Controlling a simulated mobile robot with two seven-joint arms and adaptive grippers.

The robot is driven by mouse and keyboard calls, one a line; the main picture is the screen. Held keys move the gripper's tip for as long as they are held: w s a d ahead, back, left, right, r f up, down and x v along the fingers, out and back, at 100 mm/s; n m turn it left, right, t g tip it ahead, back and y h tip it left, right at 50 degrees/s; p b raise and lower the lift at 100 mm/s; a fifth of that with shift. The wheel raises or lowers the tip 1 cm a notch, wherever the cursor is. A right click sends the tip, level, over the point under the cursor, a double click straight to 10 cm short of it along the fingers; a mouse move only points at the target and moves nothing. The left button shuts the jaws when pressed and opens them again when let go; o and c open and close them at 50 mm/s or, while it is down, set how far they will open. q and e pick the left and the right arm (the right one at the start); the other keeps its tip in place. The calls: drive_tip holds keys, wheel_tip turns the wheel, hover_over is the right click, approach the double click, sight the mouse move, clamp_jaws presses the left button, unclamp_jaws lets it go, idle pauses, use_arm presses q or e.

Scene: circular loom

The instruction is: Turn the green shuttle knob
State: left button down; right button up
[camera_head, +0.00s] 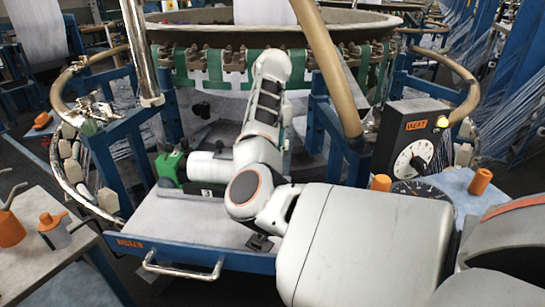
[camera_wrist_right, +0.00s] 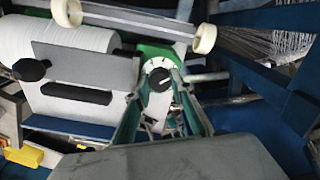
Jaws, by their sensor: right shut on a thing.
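In the right wrist view, the shuttle knob (camera_wrist_right: 158,80) is a dark pointer knob on a pale round dial, set in a green housing (camera_wrist_right: 150,53). My right gripper (camera_wrist_right: 159,77) has one teal finger on each side of the knob and is shut on it. The fingertip contact is small and partly unclear. In the head view, my right arm crosses the middle of the scene, and its gripper and the knob cannot be made out. A green part (camera_head: 169,163) with a pale cylinder shows left of the arm. My left gripper is not in view.
A grey-topped blue drawer (camera_head: 185,235) lies in front of the loom ring (camera_head: 350,27). A control box (camera_head: 407,140) with a dial stands at right. Tan and metal posts rise close to my arm. A white roll (camera_wrist_right: 70,40) is left of the knob.

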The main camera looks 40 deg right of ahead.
drive_tip(key=m+p, duration=0.1)
drive_tip(key=m, duration=0.6)
drive_tip(key=shift+f, duration=0.1)
drive_tip(key=m, duration=0.3)
drive_tip(key=shift+m, duration=0.3)
drive_tip(key=shift+f+m, duration=0.1)
drive_tip(key=shift+m, duration=1.6)
drive_tip(key=o, duration=0.8)
drive_tip(key=shift+o, duration=0.2)
drive_tip(key=shift+r, duration=3.8)
